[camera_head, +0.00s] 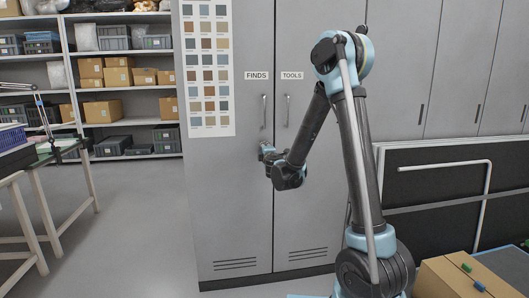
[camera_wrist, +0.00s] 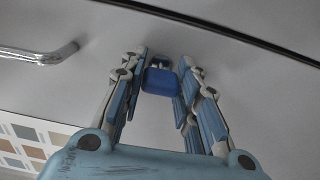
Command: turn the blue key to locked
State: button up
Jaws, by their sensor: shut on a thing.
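The blue key (camera_wrist: 160,82) sits in the grey cabinet door and shows in the wrist view between my fingers, with a bit of metal at its far end. My gripper (camera_wrist: 161,68) is shut on the key's blue head, one finger on each side. In the head view my gripper (camera_head: 266,151) is at the FINDS door (camera_head: 230,190), below its handle and close to the seam with the TOOLS door (camera_head: 300,215). The key is hidden there behind the gripper. I cannot tell whether the key stands at locked or unlocked.
The FINDS handle (camera_head: 263,111) is just above my gripper and also shows in the wrist view (camera_wrist: 40,55). The TOOLS handle (camera_head: 286,110) is beside it. A colour chart (camera_head: 207,70) hangs at left. Cardboard boxes (camera_head: 450,280) stand at lower right.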

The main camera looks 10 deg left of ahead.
jog(key=shift+a, duration=0.1)
jog(key=o, duration=1.1)
jog(key=shift+f, duration=0.1)
jog(key=shift+c, duration=0.2)
jog(key=v, duration=1.2)
jog(key=shift+w, duration=0.1)
